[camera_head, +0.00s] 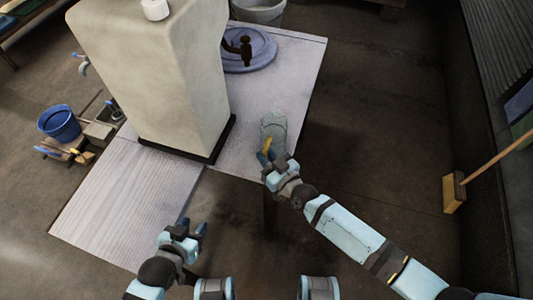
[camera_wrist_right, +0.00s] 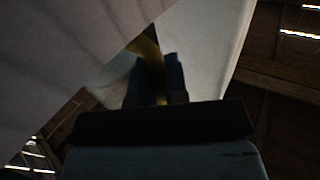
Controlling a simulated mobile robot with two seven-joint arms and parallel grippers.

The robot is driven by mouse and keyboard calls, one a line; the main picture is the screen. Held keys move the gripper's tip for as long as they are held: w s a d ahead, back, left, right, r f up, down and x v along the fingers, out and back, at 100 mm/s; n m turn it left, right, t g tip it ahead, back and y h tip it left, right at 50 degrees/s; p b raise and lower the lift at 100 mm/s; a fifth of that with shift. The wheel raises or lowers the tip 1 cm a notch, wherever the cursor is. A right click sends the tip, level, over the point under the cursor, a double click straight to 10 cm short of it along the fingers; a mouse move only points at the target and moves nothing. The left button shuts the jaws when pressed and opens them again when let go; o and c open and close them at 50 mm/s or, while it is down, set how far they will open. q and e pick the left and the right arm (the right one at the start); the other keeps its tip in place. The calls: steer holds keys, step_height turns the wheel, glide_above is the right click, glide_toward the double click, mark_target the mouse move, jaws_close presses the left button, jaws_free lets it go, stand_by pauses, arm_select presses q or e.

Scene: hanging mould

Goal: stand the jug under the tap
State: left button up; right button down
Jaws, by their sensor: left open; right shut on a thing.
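The jug (camera_head: 274,124) is grey-green with a yellow handle, near the right edge of the pale table. My right gripper (camera_head: 269,157) is shut on the handle. The handle (camera_wrist_right: 151,58) also shows between the dark fingers in the right wrist view. I cannot tell whether the jug touches the table. A dark tap-like shape (camera_head: 246,48) shows above a round blue dish (camera_head: 262,50) at the table's far end, beyond and left of the jug. Part of it is hidden by the pillar. My left gripper (camera_head: 187,227) is open and empty, near the table's front edge.
A large pale pillar-like block (camera_head: 155,75) on a dark base stands on the table (camera_head: 130,195), left of the jug. A blue bucket (camera_head: 59,123) stands left; a yellow broom (camera_head: 455,192) is at right.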

step_height(320, 180, up, 18)
steer(key=p, duration=0.3)
steer(key=s+d+r+m+t+h+p, duration=0.1)
steer(key=d+r+m+t+h+p, duration=0.1)
steer(key=d, duration=1)
steer(key=s+d+r+m+t+h+p, duration=0.1)
steer(key=s+d+r+m+h+p, duration=0.1)
steer(key=d+r+m+h+p, duration=0.3)
steer(key=d+r+h, duration=0.3)
steer(key=d+h, duration=0.1)
steer(key=d, duration=0.3)
steer(key=shift+s+d+r+m+t+p, duration=0.15)
steer(key=shift+s+m+t+p, duration=0.15)
steer(key=shift+t+p, duration=0.1)
